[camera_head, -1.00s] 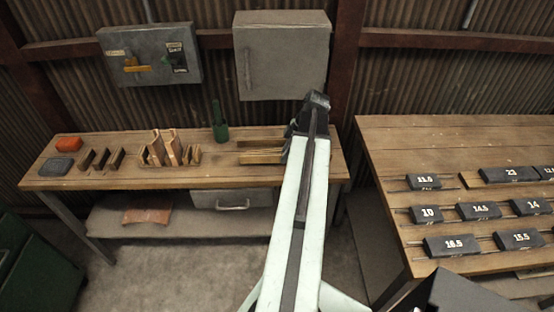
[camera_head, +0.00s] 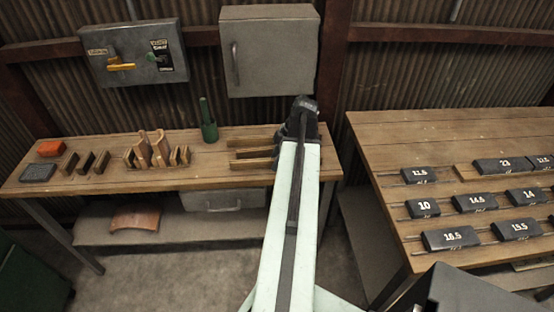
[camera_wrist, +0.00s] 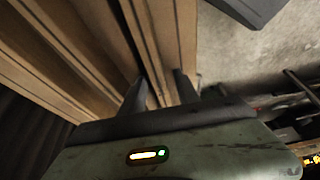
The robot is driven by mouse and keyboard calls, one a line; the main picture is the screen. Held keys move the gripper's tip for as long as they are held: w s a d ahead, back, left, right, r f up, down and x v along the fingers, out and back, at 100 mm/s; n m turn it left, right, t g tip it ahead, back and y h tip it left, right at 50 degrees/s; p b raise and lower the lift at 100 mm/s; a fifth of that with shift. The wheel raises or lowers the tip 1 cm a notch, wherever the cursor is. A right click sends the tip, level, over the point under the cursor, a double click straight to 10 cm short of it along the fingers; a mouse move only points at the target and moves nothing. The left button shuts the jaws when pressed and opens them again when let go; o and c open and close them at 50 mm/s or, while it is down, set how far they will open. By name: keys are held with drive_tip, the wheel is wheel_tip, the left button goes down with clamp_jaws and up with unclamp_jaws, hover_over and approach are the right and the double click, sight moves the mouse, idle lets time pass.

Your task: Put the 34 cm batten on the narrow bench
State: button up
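The narrow bench (camera_head: 200,180) stands along the wall at the left in the head view. Several wooden battens (camera_head: 252,152) lie near its right end, partly hidden behind my arm; no length marks can be read on them. My gripper (camera_head: 303,105) shows at the end of the arm, seen from behind, near the bench's right end. In the wrist view my gripper (camera_wrist: 158,82) has its two dark fingers apart, with a wooden strip (camera_wrist: 150,45) showing between them. I see no clear contact. Other long wooden strips (camera_wrist: 70,40) run alongside at the left.
The wider bench (camera_head: 400,135) at right holds black numbered blocks (camera_head: 450,238). On the narrow bench stand a green bottle-like object (camera_head: 208,125), an orange block (camera_head: 51,148) and short wooden pieces (camera_head: 150,150). A grey cabinet (camera_head: 270,55) hangs above.

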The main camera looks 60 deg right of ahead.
drive_tip(key=p+v, duration=1.1)
drive_tip(key=v, duration=0.1)
drive_tip(key=shift+r, duration=0.25)
drive_tip(key=shift+w, duration=0.1)
drive_tip(key=w+a+f+m+g, duration=0.1)
drive_tip(key=w+a+m+g, duration=0.2)
drive_tip(key=w+a, duration=1.6)
drive_tip(key=w+a+m+h, duration=0.1)
drive_tip(key=w+a+m, duration=0.1)
drive_tip(key=a, duration=1.5)
drive_tip(key=w+a+m+h, duration=0.1)
drive_tip(key=w+a+m, duration=0.1)
drive_tip(key=a, duration=1.5)
drive_tip(key=shift+w+f+g+h, duration=0.4)
drive_tip(key=shift+w+f, duration=0.05)
drive_tip(key=shift+w, duration=0.4)
